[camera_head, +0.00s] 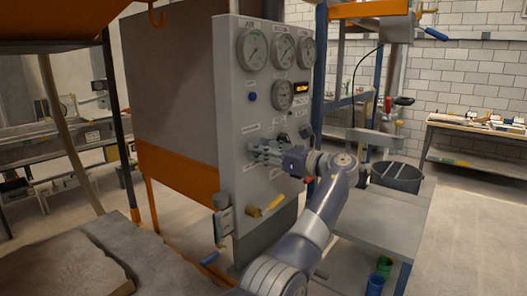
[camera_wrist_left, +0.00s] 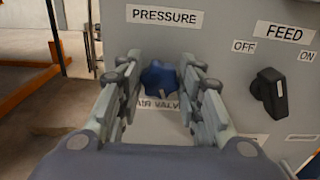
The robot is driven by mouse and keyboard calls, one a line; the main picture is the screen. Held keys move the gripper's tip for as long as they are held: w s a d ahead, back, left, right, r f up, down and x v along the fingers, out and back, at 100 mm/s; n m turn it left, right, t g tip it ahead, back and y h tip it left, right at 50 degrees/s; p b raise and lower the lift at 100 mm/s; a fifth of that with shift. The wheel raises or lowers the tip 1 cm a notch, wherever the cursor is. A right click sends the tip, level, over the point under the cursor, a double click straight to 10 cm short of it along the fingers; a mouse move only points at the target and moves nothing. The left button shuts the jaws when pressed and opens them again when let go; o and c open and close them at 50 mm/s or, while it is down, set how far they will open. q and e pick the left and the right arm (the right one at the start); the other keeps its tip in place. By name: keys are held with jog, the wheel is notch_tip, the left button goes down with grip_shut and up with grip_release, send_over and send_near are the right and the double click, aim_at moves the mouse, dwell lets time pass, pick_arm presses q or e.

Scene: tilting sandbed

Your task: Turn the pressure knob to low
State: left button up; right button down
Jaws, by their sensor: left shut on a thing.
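The pressure knob (camera_wrist_left: 159,76) is a blue lobed knob on the grey panel, under a PRESSURE label (camera_wrist_left: 164,16). It sits between the two fingers of my left gripper (camera_wrist_left: 158,84), which are closed on its sides. A small pale mark shows low on the knob; I cannot read its setting, and any low marking is hidden. In the head view my left gripper (camera_head: 258,152) reaches the front of the control panel (camera_head: 232,120) from the right, and its fingers hide the knob there. My right gripper is not in view.
A black FEED switch (camera_wrist_left: 270,92) with OFF and ON labels is close on the right. An AIR VALVE label lies just below the knob. A grey bench (camera_head: 385,215) stands at right.

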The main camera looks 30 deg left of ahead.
pick_arm(q)
jog(key=shift+f+n+b, duration=0.2)
jog(key=shift+n+b, duration=1.25)
jog(key=shift+n, duration=3.9)
jog(key=shift+f+n+b, duration=0.15)
jog(key=shift+n+b, duration=1.25)
jog(key=shift+n, duration=3.9)
jog(key=shift+f+n+b, duration=0.2)
jog(key=shift+n+b, duration=1.25)
jog(key=shift+n, duration=3.9)
jog(key=o, duration=1)
